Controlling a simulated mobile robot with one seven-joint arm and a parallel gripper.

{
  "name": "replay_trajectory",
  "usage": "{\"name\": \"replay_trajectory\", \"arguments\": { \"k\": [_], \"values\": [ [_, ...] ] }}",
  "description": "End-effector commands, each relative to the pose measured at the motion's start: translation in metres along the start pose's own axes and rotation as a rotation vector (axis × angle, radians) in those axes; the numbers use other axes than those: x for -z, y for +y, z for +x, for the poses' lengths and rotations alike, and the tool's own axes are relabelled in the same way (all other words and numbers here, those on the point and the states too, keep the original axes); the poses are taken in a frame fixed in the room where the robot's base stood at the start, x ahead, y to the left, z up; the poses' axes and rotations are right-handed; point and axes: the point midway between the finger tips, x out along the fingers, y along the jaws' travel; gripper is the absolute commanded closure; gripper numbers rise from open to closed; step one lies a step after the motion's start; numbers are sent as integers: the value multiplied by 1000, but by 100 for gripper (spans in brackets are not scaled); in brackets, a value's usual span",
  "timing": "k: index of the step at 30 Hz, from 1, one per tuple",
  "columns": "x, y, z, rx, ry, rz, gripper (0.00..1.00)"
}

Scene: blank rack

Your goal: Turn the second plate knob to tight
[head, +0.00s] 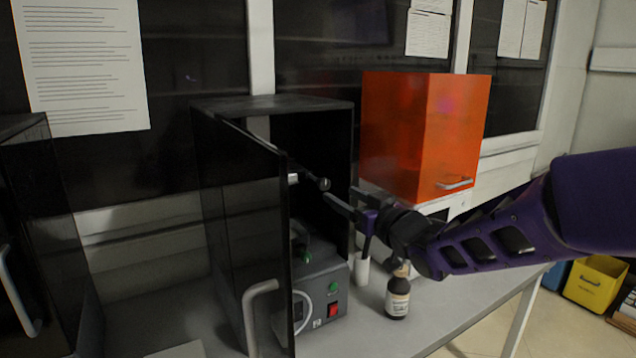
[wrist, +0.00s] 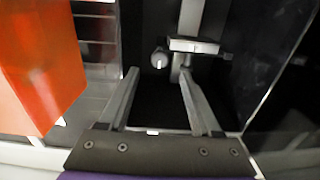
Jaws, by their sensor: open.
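Inside the open black cabinet, a small dark round knob (head: 323,184) sticks out on a short rod. In the wrist view a round grey knob (wrist: 160,58) shows just beyond and between my fingertips, beside a metal plate or clamp (wrist: 195,45) on an upright bar. My gripper (head: 338,193) reaches in at the cabinet's open front, close to the knob. In the wrist view my gripper (wrist: 159,73) is open, with nothing between its fingers. I cannot tell which knob is the second plate's, nor how tight it is.
The cabinet's dark door (head: 245,230) stands open at the left of my gripper. An orange box (head: 415,135) is behind my arm. A control unit (head: 325,290) with a red switch sits low in the cabinet. A brown bottle (head: 397,298) stands on the bench below my wrist.

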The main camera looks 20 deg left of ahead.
Motion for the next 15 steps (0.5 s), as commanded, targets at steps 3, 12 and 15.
{"name": "replay_trajectory", "arguments": {
  "k": [3,12,15],
  "values": [
    [-1,-1,28,4,2,3,35],
    [-1,-1,88,2,0,2,35],
    [0,0,101,1,1,2,35]
  ]
}}
